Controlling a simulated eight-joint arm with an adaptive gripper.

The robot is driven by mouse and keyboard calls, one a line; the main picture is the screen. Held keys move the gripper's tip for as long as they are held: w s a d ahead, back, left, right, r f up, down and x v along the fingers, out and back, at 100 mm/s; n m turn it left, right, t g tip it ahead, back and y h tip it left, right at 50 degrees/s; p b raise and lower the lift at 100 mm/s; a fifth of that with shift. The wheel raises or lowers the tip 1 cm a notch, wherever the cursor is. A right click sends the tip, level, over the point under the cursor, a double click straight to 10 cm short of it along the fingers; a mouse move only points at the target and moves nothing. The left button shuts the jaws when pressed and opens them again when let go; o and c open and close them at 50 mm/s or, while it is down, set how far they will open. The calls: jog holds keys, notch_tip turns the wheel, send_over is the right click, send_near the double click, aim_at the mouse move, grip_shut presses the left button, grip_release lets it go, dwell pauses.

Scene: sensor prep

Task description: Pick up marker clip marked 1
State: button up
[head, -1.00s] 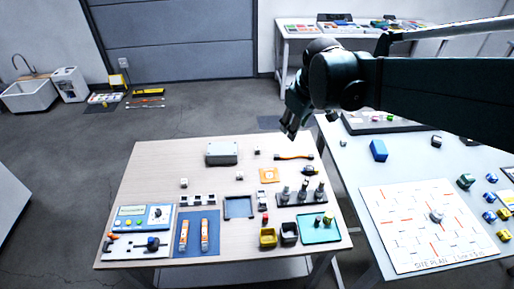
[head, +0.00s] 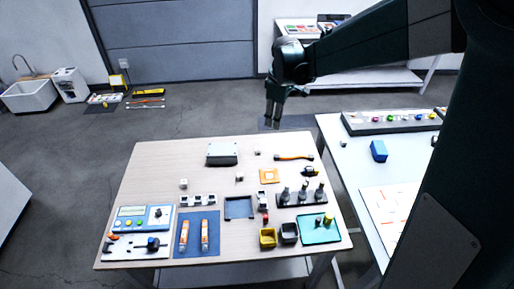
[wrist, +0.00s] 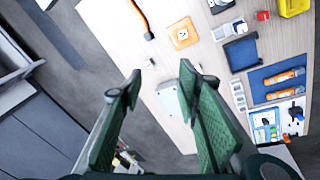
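I cannot read a "1" on any piece, so I cannot tell which one is the marker clip marked 1. Small pale blocks stand apart on the wooden table: one at the left (head: 183,183), one near the middle (head: 239,178), and a darker one at the back (head: 257,153). A row of small white pieces with dark tops (head: 198,200) lies nearer the front; it also shows in the wrist view (wrist: 238,95). My gripper (head: 273,117) hangs beyond the table's back edge, empty. In the wrist view its green fingers (wrist: 160,78) are spread apart.
A grey box (head: 222,153) stands at the table's back, with an orange-handled tool (head: 294,157) to its right. The left back of the tabletop is clear.

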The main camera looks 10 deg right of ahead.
jog(key=w+a+f+n+g, duration=0.1)
jog(key=w+a+f+n, duration=0.2)
jog(key=w+f, duration=0.65)
jog(key=n+g, duration=0.2)
jog(key=n, duration=0.1)
send_near(258, 149)
jog(key=shift+s+a, duration=0.15)
jog(key=shift+f+n, duration=0.3)
jog(key=shift+f, duration=0.15)
jog(key=shift+f, duration=1.25)
jog(key=shift+f+b, duration=0.4)
jog(key=shift+f, duration=2.2)
jog(key=c, duration=0.8)
